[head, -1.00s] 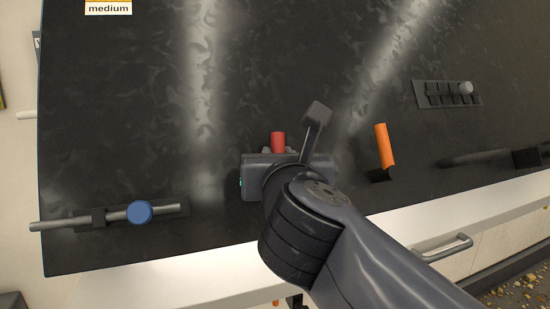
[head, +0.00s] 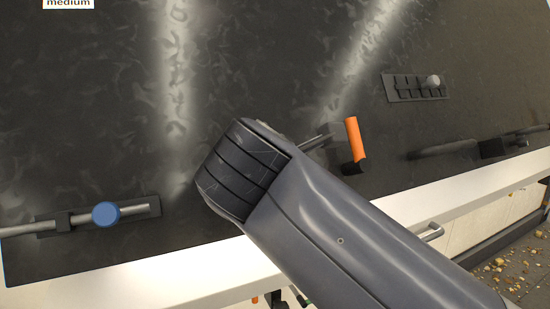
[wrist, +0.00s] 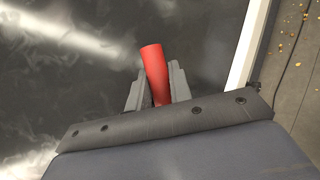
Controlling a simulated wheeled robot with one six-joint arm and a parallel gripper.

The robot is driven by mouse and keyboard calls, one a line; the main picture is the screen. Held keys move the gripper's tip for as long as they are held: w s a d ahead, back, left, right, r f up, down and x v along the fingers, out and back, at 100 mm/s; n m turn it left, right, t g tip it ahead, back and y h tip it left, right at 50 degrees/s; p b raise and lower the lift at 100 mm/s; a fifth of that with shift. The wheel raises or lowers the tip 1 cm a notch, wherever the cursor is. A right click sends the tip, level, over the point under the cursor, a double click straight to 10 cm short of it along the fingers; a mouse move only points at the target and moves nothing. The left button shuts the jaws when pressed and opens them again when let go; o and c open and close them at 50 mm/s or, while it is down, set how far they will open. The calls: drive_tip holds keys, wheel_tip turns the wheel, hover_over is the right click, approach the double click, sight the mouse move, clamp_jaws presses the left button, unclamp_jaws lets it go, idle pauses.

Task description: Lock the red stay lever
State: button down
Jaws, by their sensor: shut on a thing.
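The red stay lever (wrist: 154,66) is a red cylindrical handle in the wrist view, between the two grey fingers of my gripper (wrist: 155,88). My gripper is shut on it. The handle's upper end sticks out beyond the fingertips. Its lower end and its mount are hidden by the gripper body. In the head view my arm covers both the red lever and the gripper.
An orange handle (head: 355,138) stands on the dark panel (head: 270,60), close to my wrist. A sliding bolt with a blue knob (head: 106,214) is at lower left. A slotted plate (head: 405,91) with a grey knob is at upper right. A white ledge (head: 150,278) runs below.

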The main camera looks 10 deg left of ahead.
drive_tip(key=shift+s+d+f+m+g+p, duration=0.15)
drive_tip(key=shift+f+m+g, duration=0.3)
drive_tip(key=shift+m, duration=0.5)
drive_tip(key=shift+s+d+f+m+g+p, duration=0.1)
drive_tip(key=shift+d+f+m+g, duration=0.3)
drive_tip(key=shift+m, duration=0.5)
drive_tip(key=shift+s+d+f+m+g+p, duration=0.15)
drive_tip(key=shift+f+m+g, duration=0.3)
drive_tip(key=shift+m, duration=0.5)
drive_tip(key=shift+a, duration=0.1)
drive_tip(key=c, duration=1.3)
unclamp_jaws()
drive_tip(key=shift+r, duration=0.1)
drive_tip(key=b+v, duration=0.1)
drive_tip(key=v, duration=0.9)
drive_tip(key=shift+s+r, duration=0.2)
drive_tip(key=shift+r, duration=0.1)
drive_tip(key=shift+w+a, duration=0.1)
